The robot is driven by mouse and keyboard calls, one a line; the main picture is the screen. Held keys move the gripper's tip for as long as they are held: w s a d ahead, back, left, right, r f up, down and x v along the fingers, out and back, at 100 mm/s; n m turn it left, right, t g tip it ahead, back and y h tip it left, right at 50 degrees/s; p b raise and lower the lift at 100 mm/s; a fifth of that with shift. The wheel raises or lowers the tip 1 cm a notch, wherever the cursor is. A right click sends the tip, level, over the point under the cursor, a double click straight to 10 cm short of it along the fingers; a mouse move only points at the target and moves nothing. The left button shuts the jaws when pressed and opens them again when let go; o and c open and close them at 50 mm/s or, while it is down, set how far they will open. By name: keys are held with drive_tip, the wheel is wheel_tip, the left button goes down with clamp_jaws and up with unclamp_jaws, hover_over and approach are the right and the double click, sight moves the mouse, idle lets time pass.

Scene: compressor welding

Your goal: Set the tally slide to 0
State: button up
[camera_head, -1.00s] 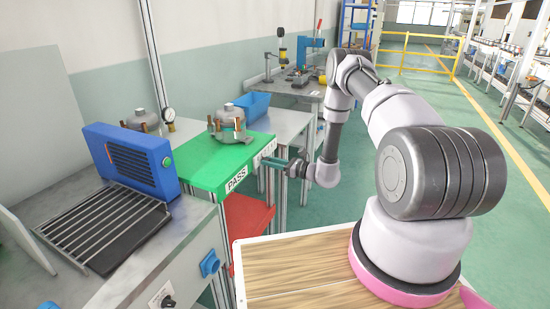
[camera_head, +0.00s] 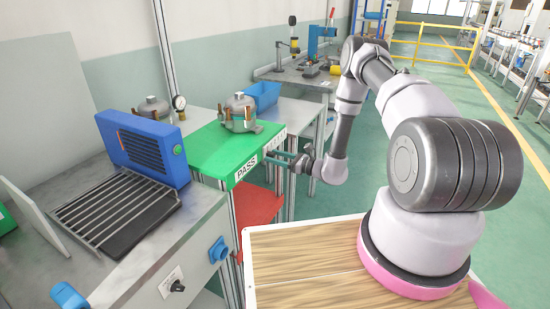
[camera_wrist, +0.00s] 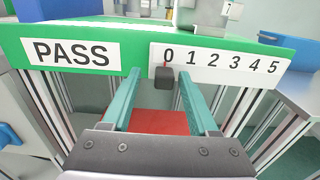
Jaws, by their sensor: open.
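The tally slide (camera_wrist: 164,78) is a small dark block with a thin red pointer, on the front edge of the green PASS table (camera_head: 212,150). In the wrist view its pointer stands at 0 on the white number strip (camera_wrist: 220,60), which reads 0 to 5. My gripper (camera_wrist: 158,82) is open, with one teal finger on each side of the slide. A gap shows between the slide and each finger, smaller on the right. In the head view my gripper (camera_head: 272,156) is at the table's front edge; the slide is too small to make out there.
A compressor (camera_head: 240,115) stands on the green table. A red shelf (camera_head: 258,205) lies below. A blue box unit (camera_head: 143,148) and a wire rack (camera_head: 100,208) are at left. A blue bin (camera_head: 263,96) sits behind. Open floor lies to the right.

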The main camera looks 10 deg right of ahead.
drive_tip(key=v, duration=1)
drive_tip(key=shift+s+d, duration=0.2)
drive_tip(key=shift+d, duration=0.1)
drive_tip(key=s+a+r+n+g, duration=0.2)
drive_tip(key=r+n+g, duration=0.2)
drive_tip(key=r, duration=0.5)
drive_tip(key=s+a+r+n+g+h, duration=0.1)
drive_tip(key=s+a+r+n+g, duration=0.15)
drive_tip(key=r+n, duration=0.45)
drive_tip(key=s+a+r+n+g, duration=0.1)
drive_tip(key=s+r+n+g, duration=0.2)
drive_tip(key=r, duration=0.7)
drive_tip(key=s+d+r+n+t+h, duration=0.3)
drive_tip(key=s+d+r+h, duration=0.1)
drive_tip(key=s+r, duration=0.5)
drive_tip(key=s+d+r+n+t+h, duration=0.3)
drive_tip(key=s+d+r+n+h, duration=0.1)
drive_tip(key=s+r+h, duration=0.3)
wheel_tip(320, 180, up, 5)
drive_tip(key=s, duration=0.2)
drive_tip(key=shift+s+h, duration=0.25)
drive_tip(key=shift+h, duration=0.05)
drive_tip(key=shift+f, duration=0.1)
